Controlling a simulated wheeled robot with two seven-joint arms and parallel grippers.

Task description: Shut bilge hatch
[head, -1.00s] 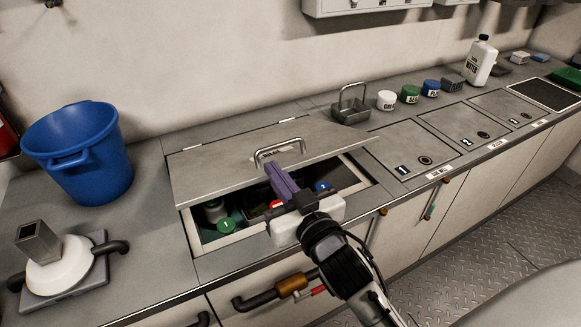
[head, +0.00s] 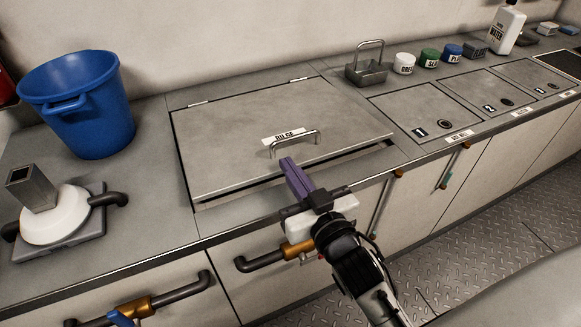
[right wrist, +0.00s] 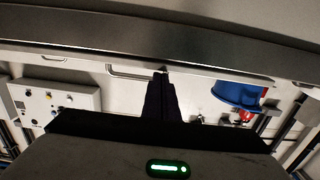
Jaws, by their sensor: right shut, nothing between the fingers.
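The bilge hatch lid (head: 240,125) is a grey metal plate labelled BILGE, hinged at the back, with a bar handle (head: 295,143) near its front. It lies almost flat, slightly raised, with a thin dark gap along its front and right edges. My right gripper (head: 288,163) is shut and empty, its purple fingers at the lid's front edge just below the handle. I cannot tell whether they touch the lid. In the right wrist view the shut fingers (right wrist: 160,80) point up towards a long grey edge. The hatch's contents are hidden. My left gripper is not clearly in view.
A blue bucket (head: 78,105) stands left of the hatch, with a white round fitting (head: 55,215) in front. A metal caddy (head: 367,70) and labelled jars (head: 404,63) stand behind right. Numbered flush lids (head: 430,112) lie to the right. Pipes (head: 265,262) protrude below the counter's front edge.

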